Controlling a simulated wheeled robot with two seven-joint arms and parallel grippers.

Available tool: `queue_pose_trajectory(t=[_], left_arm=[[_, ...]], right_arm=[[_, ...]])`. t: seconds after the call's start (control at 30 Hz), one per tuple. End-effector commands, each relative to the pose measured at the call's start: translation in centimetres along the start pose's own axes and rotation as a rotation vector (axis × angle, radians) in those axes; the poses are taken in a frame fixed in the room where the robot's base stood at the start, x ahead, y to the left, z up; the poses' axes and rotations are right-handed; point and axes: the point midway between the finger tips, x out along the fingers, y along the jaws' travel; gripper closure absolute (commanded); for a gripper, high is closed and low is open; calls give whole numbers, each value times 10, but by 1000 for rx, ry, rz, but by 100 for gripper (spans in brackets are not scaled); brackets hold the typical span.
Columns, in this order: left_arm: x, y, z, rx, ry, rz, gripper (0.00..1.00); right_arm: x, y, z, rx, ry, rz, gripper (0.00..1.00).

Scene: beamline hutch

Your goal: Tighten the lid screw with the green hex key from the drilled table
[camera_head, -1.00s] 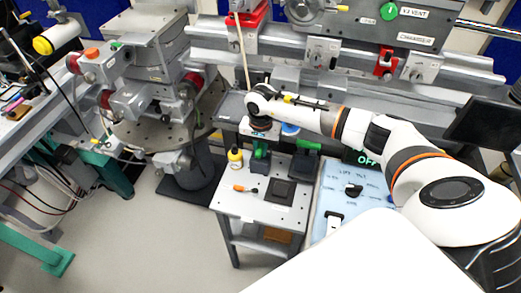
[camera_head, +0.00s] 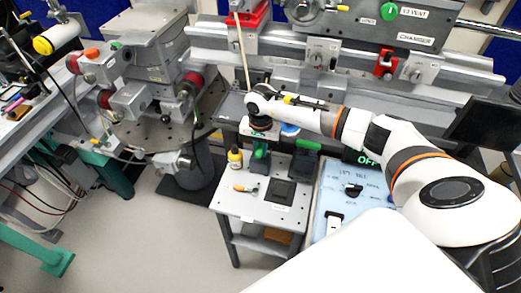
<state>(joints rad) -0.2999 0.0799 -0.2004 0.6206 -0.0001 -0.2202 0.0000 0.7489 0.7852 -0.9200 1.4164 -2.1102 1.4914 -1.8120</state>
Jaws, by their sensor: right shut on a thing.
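My right arm comes in from the right, and my right gripper (camera_head: 258,133) points down over the back of the small drilled table (camera_head: 238,207). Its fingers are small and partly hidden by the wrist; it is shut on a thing. A green upright piece (camera_head: 259,152) shows just below the fingers, taken here as the green hex key, though its shape is too small to be sure. My left gripper is not in view.
On the drilled table are a yellow bottle (camera_head: 235,158), an orange-handled tool (camera_head: 240,188) and a dark square plate (camera_head: 281,192). A light-blue control panel (camera_head: 341,198) with a black knob stands to the right. A grey rail (camera_head: 340,85) runs behind. The table's front is clear.

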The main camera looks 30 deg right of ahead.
Motion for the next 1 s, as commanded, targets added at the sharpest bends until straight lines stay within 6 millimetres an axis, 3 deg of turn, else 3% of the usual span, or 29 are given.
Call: queue_pose_trajectory(t=[0.53, 1.0], left_arm=[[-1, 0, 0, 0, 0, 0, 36], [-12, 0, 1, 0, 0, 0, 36]], right_arm=[[-1, 0, 0, 0, 1, 0, 100], [-20, 0, 0, -1, 0, 1, 100]])
